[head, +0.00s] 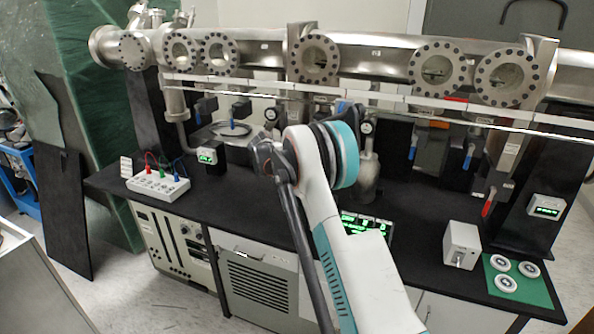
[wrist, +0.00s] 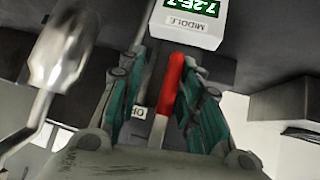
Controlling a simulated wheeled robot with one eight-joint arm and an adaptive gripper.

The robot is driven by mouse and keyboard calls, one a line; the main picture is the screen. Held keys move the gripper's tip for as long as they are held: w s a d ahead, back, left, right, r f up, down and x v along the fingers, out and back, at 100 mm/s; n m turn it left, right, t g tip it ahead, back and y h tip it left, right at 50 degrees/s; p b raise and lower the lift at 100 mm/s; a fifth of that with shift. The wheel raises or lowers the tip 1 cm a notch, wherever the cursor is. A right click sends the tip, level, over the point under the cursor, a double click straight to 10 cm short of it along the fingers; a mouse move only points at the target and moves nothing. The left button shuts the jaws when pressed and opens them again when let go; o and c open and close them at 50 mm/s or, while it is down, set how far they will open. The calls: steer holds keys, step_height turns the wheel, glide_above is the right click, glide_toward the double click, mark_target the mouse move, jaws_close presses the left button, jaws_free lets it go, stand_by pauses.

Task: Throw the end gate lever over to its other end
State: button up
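In the head view, a red-handled lever (head: 489,202) hangs steeply below a grey valve body at the right, near the right-hand gauge. In the wrist view, my gripper (wrist: 165,85) is open, with a teal-padded finger on each side of a red-handled lever (wrist: 172,85). The handle lies nearer the right finger, and I cannot tell whether it touches. A small tag (wrist: 139,112), partly hidden and reading "OP", is beside the lever. I cannot tell whether both views show the same lever. In the head view my arm hides my gripper.
The gauge (wrist: 187,22) just beyond the fingers is labelled "MIDDLE". A shiny metal cylinder (wrist: 60,55) is close at left. In the head view, a steel beam pipe (head: 380,55) crosses above the black bench (head: 100,182). Blue levers (head: 468,158) and a grey box (head: 461,243) stand at right.

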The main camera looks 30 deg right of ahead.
steer(key=shift+a, duration=0.1)
steer(key=shift+a+r, duration=0.2)
steer(key=v, duration=1.1)
steer(key=shift+s, duration=0.15)
steer(key=s+a+r+n+t+y, duration=0.15)
steer(key=s+a+r, duration=0.25)
steer(key=s, duration=0.4)
steer(key=s+a+r+n+y+b, duration=0.1)
steer(key=s+a+r+n, duration=0.3)
steer(key=s, duration=0.4)
steer(key=s+a+r+n+t+y, duration=0.1)
steer(key=s+a+r+y, duration=0.1)
steer(key=s+a+r, duration=0.4)
steer(key=s+a+f+n+y, duration=0.1)
steer(key=s+a+f+n, duration=0.1)
steer(key=s, duration=0.6)
steer(key=s+a+f+n+t+y+b, duration=0.1)
steer(key=s+a+f, duration=0.3)
steer(key=s, duration=0.5)
steer(key=s+a+f+n+y, duration=0.2)
steer(key=s+a+f, duration=0.2)
steer(key=s, duration=0.4)
steer(key=shift+s+f+n, duration=0.25)
steer(key=shift+f+n, duration=0.1)
steer(key=shift+f, duration=0.05)
